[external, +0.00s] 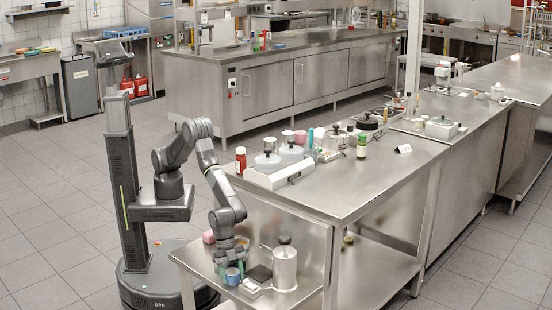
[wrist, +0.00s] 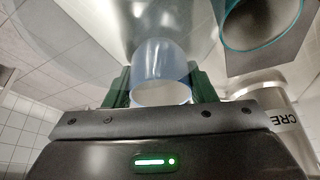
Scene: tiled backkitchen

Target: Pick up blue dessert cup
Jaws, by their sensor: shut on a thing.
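The blue dessert cup (wrist: 160,70) sits between the two green fingers of my gripper (wrist: 157,90) in the wrist view, with a finger against each side. My gripper is shut on it. In the external view the blue cup (external: 233,276) is low over the small steel side shelf (external: 196,262), directly under my gripper (external: 231,258). I cannot tell whether the cup still touches the shelf. My fingers partly hide its upper part in the external view.
A steel canister (external: 285,268) stands right of the cup, with a dark square item (external: 259,273) and a small white item (external: 249,287) between. A pink cup (external: 208,237) is behind. A teal-rimmed vessel (wrist: 228,40) shows in the wrist view. The steel counter (external: 370,180) rises at right.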

